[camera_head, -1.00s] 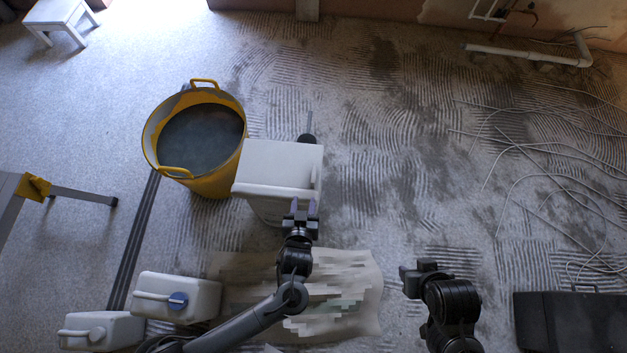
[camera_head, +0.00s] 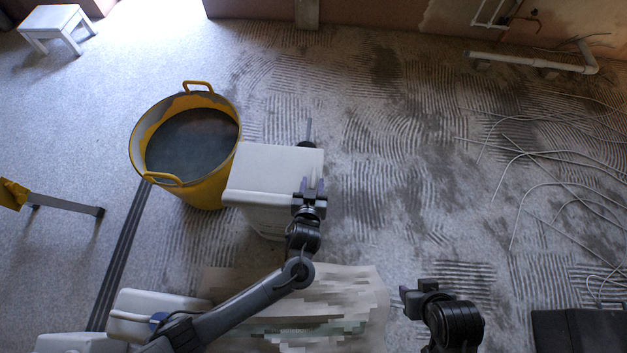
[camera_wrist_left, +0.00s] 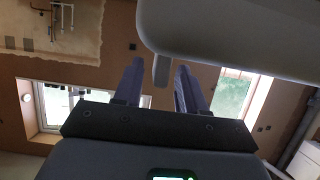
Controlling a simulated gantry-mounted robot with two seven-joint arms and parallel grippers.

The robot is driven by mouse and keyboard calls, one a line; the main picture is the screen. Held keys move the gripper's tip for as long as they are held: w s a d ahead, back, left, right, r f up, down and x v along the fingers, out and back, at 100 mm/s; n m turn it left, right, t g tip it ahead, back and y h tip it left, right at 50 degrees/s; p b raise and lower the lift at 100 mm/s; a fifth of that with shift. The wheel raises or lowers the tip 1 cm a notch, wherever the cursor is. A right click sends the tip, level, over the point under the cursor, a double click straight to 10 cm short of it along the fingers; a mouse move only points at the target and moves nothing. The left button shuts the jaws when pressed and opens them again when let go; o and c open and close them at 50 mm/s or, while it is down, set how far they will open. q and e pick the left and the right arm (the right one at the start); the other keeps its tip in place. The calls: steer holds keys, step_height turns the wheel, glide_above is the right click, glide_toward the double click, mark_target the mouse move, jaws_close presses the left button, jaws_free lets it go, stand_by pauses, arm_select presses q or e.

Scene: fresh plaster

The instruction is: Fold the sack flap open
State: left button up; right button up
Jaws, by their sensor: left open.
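A beige paper sack (camera_head: 370,285) with blurred print lies on the floor at the bottom middle of the head view, partly behind my left arm. I cannot make out its flap. My left gripper (camera_head: 313,188) is open, beyond the sack, at the right edge of a white box-like container (camera_head: 270,168). In the left wrist view the fingers of my left gripper (camera_wrist_left: 160,85) stand apart with no object held between them. A pale rounded body (camera_wrist_left: 230,35) with a small grey tab is close above them. My right gripper (camera_head: 412,297) is right of the sack; its jaw opening is unclear.
A yellow tub (camera_head: 218,183) of grey material stands left of the container. White jugs (camera_head: 160,303) are at lower left, a black case (camera_head: 580,330) at lower right. Loose cables (camera_head: 540,185) lie at right. The ridged floor right of the container is mostly clear.

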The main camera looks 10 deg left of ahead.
arm_select(q)
steer(key=shift+b+x, duration=0.4)
steer(key=shift+x, duration=1)
steer(key=shift+c, duration=0.4)
jaws_close()
